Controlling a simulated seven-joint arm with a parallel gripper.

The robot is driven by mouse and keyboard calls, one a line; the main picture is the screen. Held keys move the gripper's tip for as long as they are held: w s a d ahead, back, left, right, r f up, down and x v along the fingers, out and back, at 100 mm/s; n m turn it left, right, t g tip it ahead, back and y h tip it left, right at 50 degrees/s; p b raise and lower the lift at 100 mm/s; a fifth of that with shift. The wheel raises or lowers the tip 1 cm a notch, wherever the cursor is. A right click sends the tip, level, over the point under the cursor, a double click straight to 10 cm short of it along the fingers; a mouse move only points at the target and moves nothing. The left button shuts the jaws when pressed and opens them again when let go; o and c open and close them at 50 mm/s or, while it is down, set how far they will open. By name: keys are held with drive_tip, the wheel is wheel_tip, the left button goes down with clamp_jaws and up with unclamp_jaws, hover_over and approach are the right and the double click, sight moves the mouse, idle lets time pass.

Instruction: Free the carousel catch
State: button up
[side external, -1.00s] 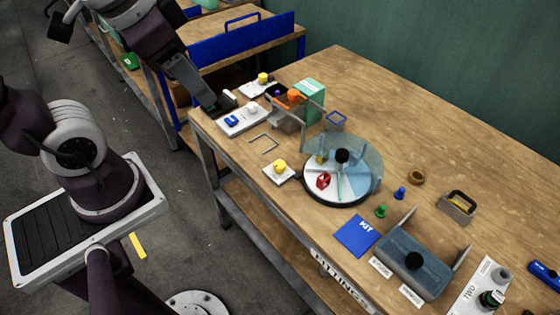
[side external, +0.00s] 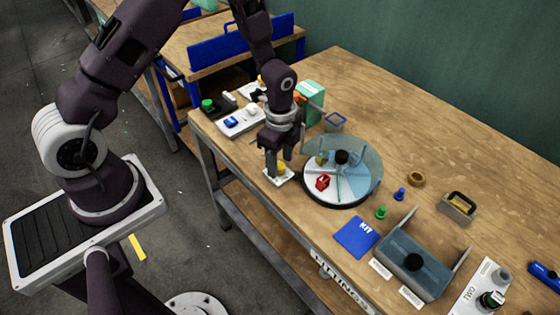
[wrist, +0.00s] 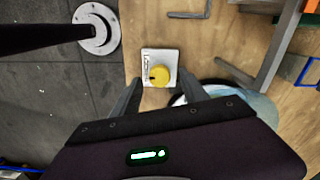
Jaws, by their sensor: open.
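The carousel (side external: 322,192) is a round tray with a clear, partly blue-tinted cover and a black centre knob (side external: 342,157). A red block (side external: 323,182) sits inside it. Just left of it a small white plate carries a yellow knob (wrist: 152,74), with small lettering I cannot read; this looks like the catch. The plate also shows in the side view (side external: 284,179). My gripper (side external: 278,170) is open and points down over the yellow knob, with a finger on either side in the side view. In the wrist view the knob lies ahead between the fingers (wrist: 163,97). I cannot tell whether they touch it.
A white plate with a blue switch (side external: 232,122), a green button (side external: 207,104) and a teal box (side external: 309,92) stand behind my gripper.

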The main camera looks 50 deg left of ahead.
drive_tip(key=shift+f, duration=0.4)
drive_tip(key=shift+c, duration=0.4)
clamp_jaws()
